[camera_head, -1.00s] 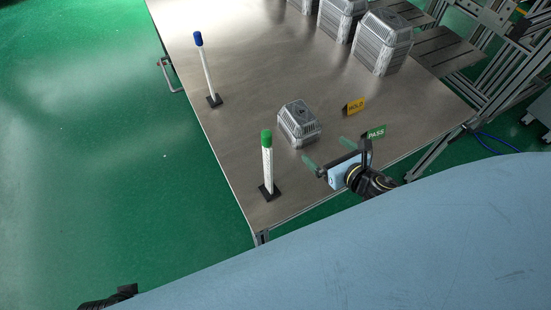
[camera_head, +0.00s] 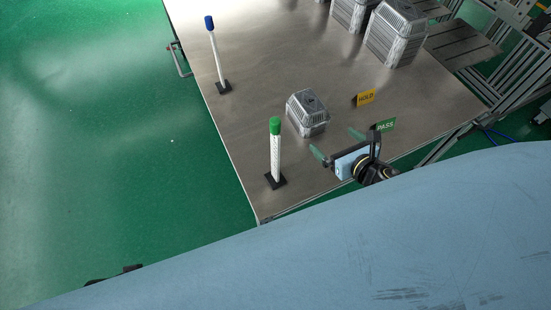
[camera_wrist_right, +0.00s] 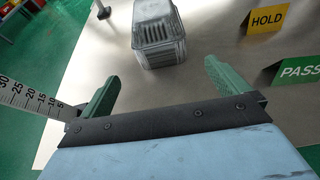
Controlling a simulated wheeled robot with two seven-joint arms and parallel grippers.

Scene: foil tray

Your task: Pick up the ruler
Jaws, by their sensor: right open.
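A white ruler with a green top (camera_head: 275,158) stands upright on a small black base near the table's front left corner. A similar white stick with a blue top (camera_head: 217,60) stands on a black base farther back. My right gripper (camera_head: 335,141) is open and empty, to the right of the green-topped ruler and apart from it. Its two green fingers also show in the right wrist view (camera_wrist_right: 160,73). My left gripper's fingers are not visible.
A grey ribbed box (camera_head: 307,113) sits on the metal table (camera_head: 255,60) just beyond my right gripper. A yellow HOLD sign (camera_head: 366,98) and a green PASS sign (camera_head: 386,125) stand to the right. Larger grey boxes (camera_head: 395,35) stand at the back. The table's left part is mostly clear.

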